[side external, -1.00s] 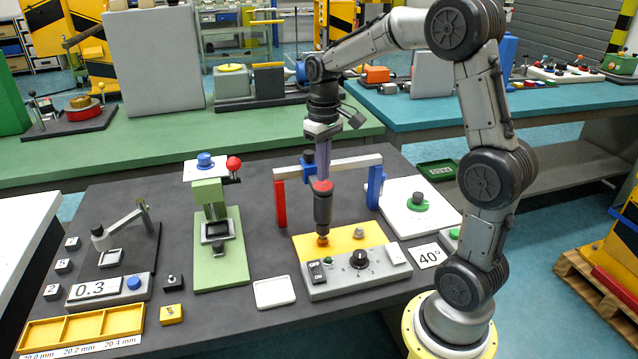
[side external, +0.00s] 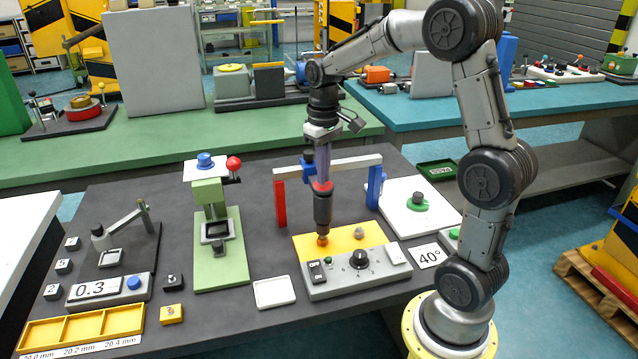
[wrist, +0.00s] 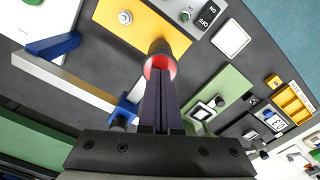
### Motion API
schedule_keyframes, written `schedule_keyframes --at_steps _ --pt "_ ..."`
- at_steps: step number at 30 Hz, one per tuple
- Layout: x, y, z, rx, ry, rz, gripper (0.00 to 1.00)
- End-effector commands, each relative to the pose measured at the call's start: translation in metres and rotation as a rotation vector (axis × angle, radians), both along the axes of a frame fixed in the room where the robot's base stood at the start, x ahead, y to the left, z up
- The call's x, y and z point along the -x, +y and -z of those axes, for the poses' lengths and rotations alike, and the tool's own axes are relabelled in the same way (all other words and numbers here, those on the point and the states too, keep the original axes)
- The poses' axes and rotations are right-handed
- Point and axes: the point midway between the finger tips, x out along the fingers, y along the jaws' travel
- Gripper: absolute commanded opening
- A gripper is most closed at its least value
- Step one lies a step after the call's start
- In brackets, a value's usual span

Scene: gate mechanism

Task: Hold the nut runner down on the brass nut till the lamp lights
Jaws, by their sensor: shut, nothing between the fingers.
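The nut runner (side external: 323,208) is a black upright cylinder with a red top, below the gantry's crossbar. The brass nut (side external: 322,240) shows at its lower end, on the yellow plate (side external: 347,240). My gripper (side external: 322,182) is shut and empty, its fingertips down at the runner's red top. In the wrist view my fingers (wrist: 158,70) end over the red top of the runner (wrist: 160,58), which hides the brass nut. A small green lamp (wrist: 185,16) sits on the grey control box (side external: 350,287) beside the switch; I cannot tell clearly whether it is lit.
A gantry with a red post (side external: 280,204), a blue post (side external: 375,187) and a grey crossbar stands close behind the runner. A second, silver nut (side external: 359,232) is to the right. A green press (side external: 218,245) stands left; a white tray (side external: 274,292) lies in front.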

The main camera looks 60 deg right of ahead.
Motion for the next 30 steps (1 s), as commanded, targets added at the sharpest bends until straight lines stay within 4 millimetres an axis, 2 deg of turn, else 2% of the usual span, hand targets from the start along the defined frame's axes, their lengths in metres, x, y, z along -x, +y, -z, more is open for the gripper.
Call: schedule_keyframes --at_steps 30 --pt "0.001 0.0 0.045 -0.001 0.003 0.0 0.0"
